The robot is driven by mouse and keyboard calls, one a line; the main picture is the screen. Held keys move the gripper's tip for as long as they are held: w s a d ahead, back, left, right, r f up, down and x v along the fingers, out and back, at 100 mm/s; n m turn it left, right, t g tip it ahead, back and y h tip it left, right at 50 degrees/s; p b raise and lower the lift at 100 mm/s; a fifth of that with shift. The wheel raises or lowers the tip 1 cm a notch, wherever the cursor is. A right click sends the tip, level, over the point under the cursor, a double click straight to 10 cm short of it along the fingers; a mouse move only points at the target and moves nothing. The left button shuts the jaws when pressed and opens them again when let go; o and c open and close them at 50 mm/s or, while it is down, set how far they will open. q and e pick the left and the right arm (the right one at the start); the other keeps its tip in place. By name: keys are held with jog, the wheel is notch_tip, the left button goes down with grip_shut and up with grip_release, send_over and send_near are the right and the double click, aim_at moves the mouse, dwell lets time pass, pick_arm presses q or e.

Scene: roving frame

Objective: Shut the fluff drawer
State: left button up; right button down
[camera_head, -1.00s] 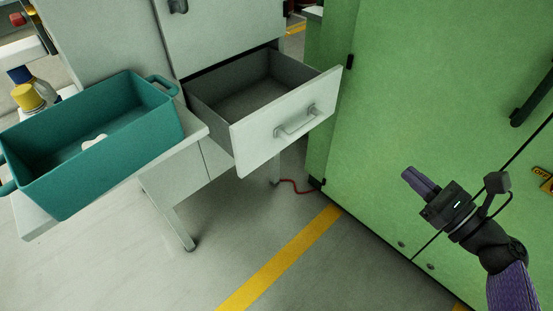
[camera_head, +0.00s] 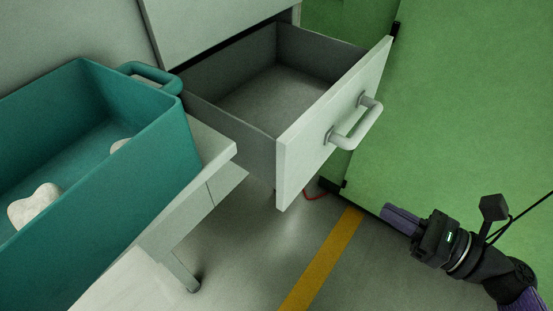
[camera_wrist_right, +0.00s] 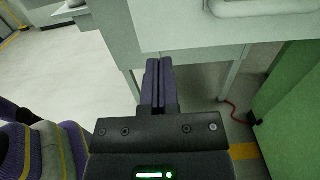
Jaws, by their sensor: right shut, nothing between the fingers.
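The drawer (camera_head: 290,165) is pulled well open from a pale cabinet. Its white front panel carries a bar handle (camera_head: 357,125), and its grey inside looks empty. In the right wrist view the drawer front (camera_wrist_right: 190,30) crosses the top, with part of the handle (camera_wrist_right: 245,8) at the upper edge. My right gripper (camera_head: 388,216) is shut and empty, below and to the right of the drawer front in the head view. In the wrist view its fingertips (camera_wrist_right: 159,62) lie together just below the panel's lower edge in the picture; contact cannot be told. My left gripper is out of view.
A teal bin (camera_head: 120,195) with pale lumps (camera_head: 35,206) inside stands on a white bench (camera_head: 211,152) left of the drawer. A green cabinet (camera_head: 470,120) stands on the right. Open floor with a yellow stripe (camera_head: 322,262) lies below.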

jog(key=b, duration=0.2)
send_near(302, 166)
jog(key=x, duration=0.6)
jog(key=shift+w+a, duration=0.2)
jog(key=shift+a, duration=0.15)
jog(key=shift+w+a, duration=0.2)
jog(key=shift+a, duration=0.1)
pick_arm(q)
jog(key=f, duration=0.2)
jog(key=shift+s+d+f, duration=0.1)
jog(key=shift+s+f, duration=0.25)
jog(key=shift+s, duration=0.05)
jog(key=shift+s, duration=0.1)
